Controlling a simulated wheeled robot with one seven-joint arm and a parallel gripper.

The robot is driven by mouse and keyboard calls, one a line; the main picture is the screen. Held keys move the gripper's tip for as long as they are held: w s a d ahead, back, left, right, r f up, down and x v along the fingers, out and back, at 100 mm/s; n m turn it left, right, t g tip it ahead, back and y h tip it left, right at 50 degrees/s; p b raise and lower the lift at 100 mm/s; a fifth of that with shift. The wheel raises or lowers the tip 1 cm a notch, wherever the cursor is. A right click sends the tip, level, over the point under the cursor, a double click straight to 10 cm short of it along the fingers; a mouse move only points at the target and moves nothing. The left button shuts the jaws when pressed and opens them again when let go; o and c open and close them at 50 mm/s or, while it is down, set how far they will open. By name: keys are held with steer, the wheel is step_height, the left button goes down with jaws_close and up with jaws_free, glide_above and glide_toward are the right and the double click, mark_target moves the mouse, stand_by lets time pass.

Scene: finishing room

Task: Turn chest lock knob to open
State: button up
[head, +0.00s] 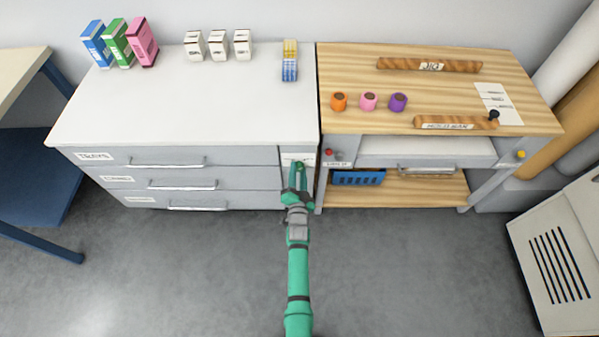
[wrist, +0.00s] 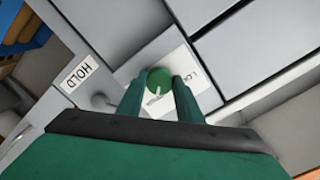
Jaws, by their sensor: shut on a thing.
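The white chest of drawers (head: 180,110) stands against the wall, with a narrow panel at its right end. The chest lock knob (wrist: 158,80) is a round green disc with a pale pointer, on a light plate (wrist: 195,65) with partly covered lettering. My gripper (wrist: 160,92) is shut on the knob, one finger on each side of it. In the head view, my gripper (head: 299,168) is at the narrow right panel of the chest. The fingers hide the lower part of the plate.
A HOLD label (wrist: 80,74) is beside the knob's panel in the wrist view. A wooden-topped bench (head: 440,90) adjoins the chest's right side, with a red button (head: 328,152) near its left corner. Drawer handles (head: 168,163) stick out left of my gripper. The floor in front is clear.

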steer(key=shift+w+r, duration=0.2)
steer(key=shift+r, duration=0.2)
steer(key=o, duration=0.9)
steer(key=shift+c, duration=0.2)
steer(key=shift+o, duration=0.9)
steer(key=shift+f, duration=0.1)
steer(key=shift+s+f, duration=0.1)
steer(key=shift+f, duration=0.05)
steer(key=s, duration=1)
steer(key=shift+s+r, duration=0.25)
steer(key=shift+s, duration=0.1)
